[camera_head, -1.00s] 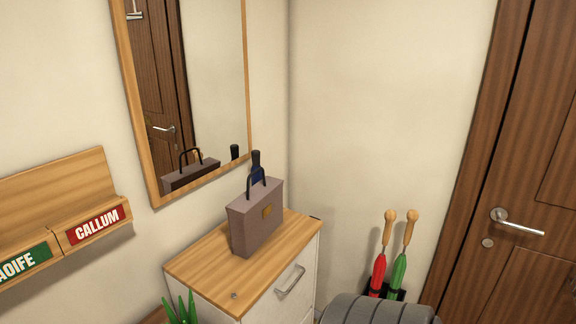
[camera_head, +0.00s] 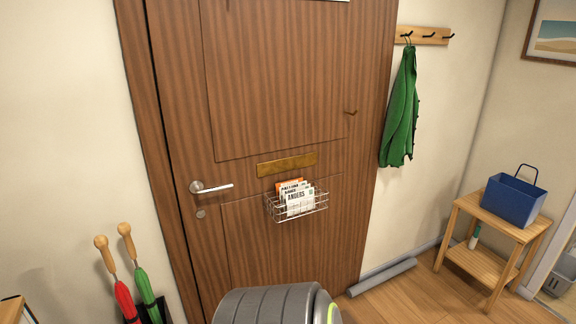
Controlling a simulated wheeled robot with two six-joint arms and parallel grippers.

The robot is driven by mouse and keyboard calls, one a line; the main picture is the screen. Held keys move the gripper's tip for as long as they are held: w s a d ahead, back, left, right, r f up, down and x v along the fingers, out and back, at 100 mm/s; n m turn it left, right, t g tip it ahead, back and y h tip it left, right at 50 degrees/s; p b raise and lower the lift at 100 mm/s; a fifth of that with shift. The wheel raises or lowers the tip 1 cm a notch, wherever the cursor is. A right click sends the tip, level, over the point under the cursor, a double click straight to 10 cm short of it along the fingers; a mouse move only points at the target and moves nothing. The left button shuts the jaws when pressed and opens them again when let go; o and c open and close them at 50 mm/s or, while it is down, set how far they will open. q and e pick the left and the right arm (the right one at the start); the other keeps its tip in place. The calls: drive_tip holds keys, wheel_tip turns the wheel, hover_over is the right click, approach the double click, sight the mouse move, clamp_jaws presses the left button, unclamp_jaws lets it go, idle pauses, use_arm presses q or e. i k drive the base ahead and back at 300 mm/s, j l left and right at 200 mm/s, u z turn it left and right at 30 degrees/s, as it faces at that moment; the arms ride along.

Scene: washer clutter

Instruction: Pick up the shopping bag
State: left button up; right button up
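A dark blue open-topped bag or basket (camera_head: 513,200) with a raised dark handle stands on a small wooden side table (camera_head: 466,204) at the far right. It is the only bag-like thing in view now, and I cannot tell for sure that it is the shopping bag. Nothing touches it. Neither of my grippers is in view. A rounded grey part at the bottom middle seems to be mine.
A wooden door (camera_head: 290,110) with a wire letter basket (camera_head: 297,207) is ahead. Red (camera_head: 126,302) and green (camera_head: 146,288) umbrellas stand at left. A green garment (camera_head: 401,110) hangs on hooks. A grey roll (camera_head: 382,277) lies along the wall. Some floor (camera_head: 410,302) is clear.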

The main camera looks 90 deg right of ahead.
sight(518, 203)
drive_tip(key=z, duration=4.25)
drive_tip(key=u, duration=0.35)
drive_tip(key=i+l+u, duration=0.95)
